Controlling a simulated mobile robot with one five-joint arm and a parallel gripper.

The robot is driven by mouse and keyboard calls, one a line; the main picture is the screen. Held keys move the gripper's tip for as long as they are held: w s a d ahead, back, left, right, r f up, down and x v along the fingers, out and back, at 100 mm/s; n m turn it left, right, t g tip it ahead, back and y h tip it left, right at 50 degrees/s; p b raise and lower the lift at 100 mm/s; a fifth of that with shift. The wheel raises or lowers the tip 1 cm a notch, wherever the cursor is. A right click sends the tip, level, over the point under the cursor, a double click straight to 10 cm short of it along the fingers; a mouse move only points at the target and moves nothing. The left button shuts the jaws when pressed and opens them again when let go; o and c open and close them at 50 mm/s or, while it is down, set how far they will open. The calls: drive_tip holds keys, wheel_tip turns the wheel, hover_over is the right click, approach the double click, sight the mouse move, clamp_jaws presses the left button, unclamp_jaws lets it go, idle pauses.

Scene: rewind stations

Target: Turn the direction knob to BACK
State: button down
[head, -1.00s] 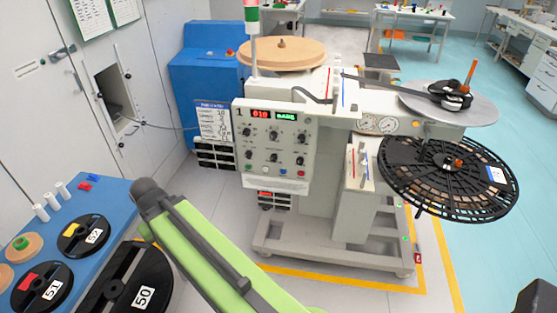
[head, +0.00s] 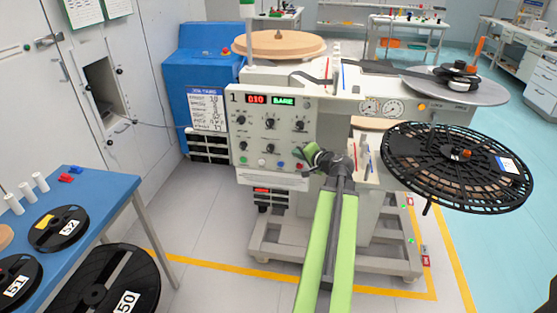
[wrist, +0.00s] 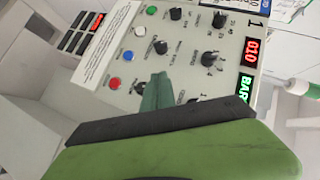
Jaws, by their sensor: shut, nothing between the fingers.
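A pale control panel (head: 257,140) on the machine carries several black knobs in two rows. The knob labels are too small or blurred to read, so I cannot tell which one is the direction knob. My gripper (head: 311,152) is in front of the panel's lower right part. In the wrist view, my gripper (wrist: 157,92) is shut and empty, its tips beside the lower-row right knob (wrist: 140,87); I cannot tell whether they touch. The lower-row middle knob (wrist: 160,47) and upper-row middle knob (wrist: 210,58) are clear.
Coloured buttons, including a blue one (wrist: 127,55) and a red one (wrist: 114,83), line the panel's bottom edge. A red display (wrist: 252,52) reads 010. A black reel (head: 455,165) juts out at right. A blue table (head: 105,190) with reels stands at left.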

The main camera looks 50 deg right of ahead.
drive_tip(key=b, duration=0.4)
approach(273, 151)
drive_tip(key=d, duration=0.1)
drive_tip(key=w+d, duration=0.2)
drive_tip(key=shift+w+d+f, duration=0.15)
drive_tip(key=shift+w+d, duration=0.1)
drive_tip(key=shift+d, duration=0.1)
drive_tip(key=shift+w+a+f+b, duration=0.25)
drive_tip(key=shift+w+a+f, duration=0.1)
drive_tip(key=shift+w, duration=0.2)
drive_tip(key=shift+w+a+f+b, duration=0.25)
drive_tip(key=shift+w+f, duration=0.1)
drive_tip(key=shift+w, duration=0.15)
drive_tip(key=shift+w+a+f, duration=0.2)
drive_tip(key=shift+w+a, duration=0.2)
drive_tip(key=shift+w, duration=0.2)
